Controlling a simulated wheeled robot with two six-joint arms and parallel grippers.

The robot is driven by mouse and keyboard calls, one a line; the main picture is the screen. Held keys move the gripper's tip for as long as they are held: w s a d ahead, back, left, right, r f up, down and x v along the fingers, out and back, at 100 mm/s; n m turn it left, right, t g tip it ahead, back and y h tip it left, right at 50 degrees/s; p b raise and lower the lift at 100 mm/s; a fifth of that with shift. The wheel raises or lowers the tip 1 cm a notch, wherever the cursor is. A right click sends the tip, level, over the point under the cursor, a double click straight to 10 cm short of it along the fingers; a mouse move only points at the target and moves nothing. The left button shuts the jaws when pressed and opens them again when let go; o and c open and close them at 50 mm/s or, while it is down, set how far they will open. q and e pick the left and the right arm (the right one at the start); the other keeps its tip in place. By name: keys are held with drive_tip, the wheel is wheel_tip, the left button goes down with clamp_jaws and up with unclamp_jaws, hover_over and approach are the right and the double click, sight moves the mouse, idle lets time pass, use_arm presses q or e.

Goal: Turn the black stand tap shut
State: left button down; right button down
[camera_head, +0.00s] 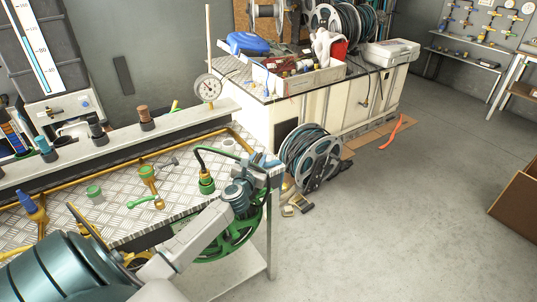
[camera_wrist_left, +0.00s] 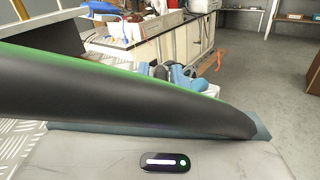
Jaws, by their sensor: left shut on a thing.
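My left gripper (camera_head: 252,172) reaches in from the lower left to the right end of the bench. It is shut at the dark hose (camera_head: 222,153), which arches from a green coupling (camera_head: 206,182) to the fingers. The exact grip is hidden. In the left wrist view the hose (camera_wrist_left: 110,95), black with a green edge, crosses close to the lens. The blue-grey fingers (camera_wrist_left: 186,78) show behind it. A black-topped fitting (camera_head: 97,131) stands on the grey beam, apart from the gripper. I cannot tell whether it is the black stand tap. My right gripper is not in view.
A green reel (camera_head: 232,240) is below the bench end, partly behind my arm. A green-handled tap (camera_head: 145,203) and a green cap (camera_head: 94,192) are on the checkered metal bench top (camera_head: 180,190). A hose reel (camera_head: 312,157) stands on the floor.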

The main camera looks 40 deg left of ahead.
use_arm(q)
drive_tip(key=shift+s+a+m+t+h, duration=0.1)
drive_tip(key=shift+a+m+t+h, duration=0.25)
drive_tip(key=shift+m+h, duration=0.55)
drive_tip(key=shift+a+m+h, duration=0.15)
drive_tip(key=shift+m+h, duration=0.35)
drive_tip(key=shift+h, duration=0.6)
drive_tip(key=shift+a+m+h+b, duration=0.1)
drive_tip(key=shift+m+h+b, duration=0.2)
drive_tip(key=shift+h+b, duration=0.1)
drive_tip(key=c, duration=1.4)
unclamp_jaws()
drive_tip(key=shift+c, duration=0.2)
wheel_tip(320, 180, up, 4)
drive_tip(key=p, duration=0.4)
drive_tip(key=shift+r, duration=0.15)
drive_tip(key=s+d+b, duration=0.1)
drive_tip(key=s+d, duration=0.9)
drive_tip(key=s, duration=0.2)
drive_tip(key=shift+s+r, duration=0.25)
drive_tip(key=shift+r, duration=0.05)
